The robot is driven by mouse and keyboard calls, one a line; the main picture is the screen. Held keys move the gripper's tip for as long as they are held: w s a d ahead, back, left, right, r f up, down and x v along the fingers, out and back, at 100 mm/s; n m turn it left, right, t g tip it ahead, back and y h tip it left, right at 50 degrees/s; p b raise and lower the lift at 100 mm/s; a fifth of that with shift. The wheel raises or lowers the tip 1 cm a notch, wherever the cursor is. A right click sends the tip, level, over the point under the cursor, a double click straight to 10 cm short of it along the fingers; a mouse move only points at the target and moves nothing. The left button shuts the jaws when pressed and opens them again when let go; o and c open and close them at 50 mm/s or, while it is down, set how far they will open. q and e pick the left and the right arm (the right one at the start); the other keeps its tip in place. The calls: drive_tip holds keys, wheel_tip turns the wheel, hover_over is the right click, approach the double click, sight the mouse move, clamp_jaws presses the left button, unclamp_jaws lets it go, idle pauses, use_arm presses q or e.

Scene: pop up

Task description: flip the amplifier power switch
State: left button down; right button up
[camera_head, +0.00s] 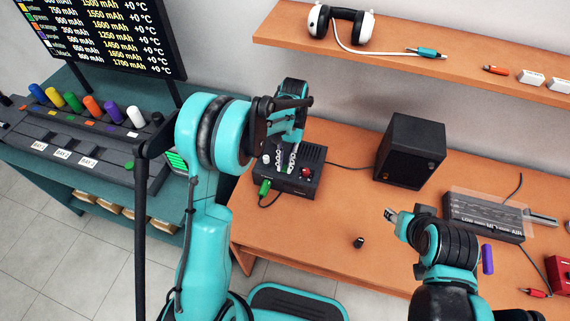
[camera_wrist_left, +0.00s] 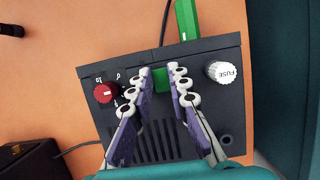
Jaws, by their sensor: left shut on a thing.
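The amplifier (camera_head: 297,189) is a dark box at the left part of the orange table. In the left wrist view the amplifier (camera_wrist_left: 218,112) shows a red dial (camera_wrist_left: 104,92), a white fuse cap (camera_wrist_left: 220,72), vent slots and a small green switch (camera_wrist_left: 163,78). My left gripper (camera_wrist_left: 159,74) is over the panel, its fingertips shut on the green switch. In the head view my left arm partly hides the amplifier. A green plug (camera_wrist_left: 187,20) with a cable is at its edge. My right gripper (camera_head: 391,214) is above the table, away from the amplifier; its jaw state is unclear.
A black speaker (camera_head: 410,150) stands right of the amplifier. A grey device (camera_head: 484,212) and a purple cylinder (camera_head: 487,259) lie farther right. A small black cap (camera_head: 359,242) lies on the table (camera_head: 310,232). Headphones (camera_head: 341,25) are on the shelf (camera_head: 400,42). The table's front middle is mostly clear.

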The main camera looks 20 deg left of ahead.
use_arm(q)
drive_tip(key=c, duration=1.4)
unclamp_jaws()
drive_tip(key=shift+c, duration=0.2)
drive_tip(key=v, duration=0.7)
drive_tip(key=shift+r, duration=0.25)
drive_tip(key=shift+w, duration=0.1)
